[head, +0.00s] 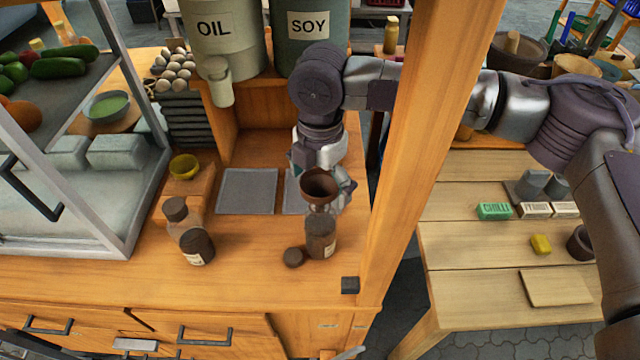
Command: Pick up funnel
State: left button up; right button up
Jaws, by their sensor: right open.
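The brown funnel (319,183) is in the middle of the head view, with its wide mouth up. It appears upright above a dark jar with a pale label (321,238) on the wooden counter; I cannot tell whether its spout sits in the jar. My right gripper (328,192) comes down from above and behind, with its fingers open at the funnel. The funnel partly hides the fingers, so contact is unclear. My left gripper is not in view.
A dark round lid (292,257) lies beside the jar. A dark-capped bottle (190,232) and a yellow bowl (184,167) stand left. A wooden post (420,130) rises close on the right. The glass case (75,150) bounds the left. The front counter is mostly clear.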

jog(key=shift+f, duration=0.1)
jog(key=c, duration=1.1)
notch_tip(320, 180, up, 10)
jog(key=shift+a+f+b, duration=0.1)
jog(key=shift+f+b, duration=0.05)
jog(key=shift+b, duration=0.5)
jog(key=shift+c, duration=0.2)
pick_arm(q)
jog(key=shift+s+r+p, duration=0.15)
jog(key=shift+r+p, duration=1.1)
jog(key=shift+p, duration=0.3)
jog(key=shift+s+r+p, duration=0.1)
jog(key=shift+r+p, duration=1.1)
jog(key=shift+p, duration=0.35)
pick_arm(e)
jog(key=shift+r, duration=2.7)
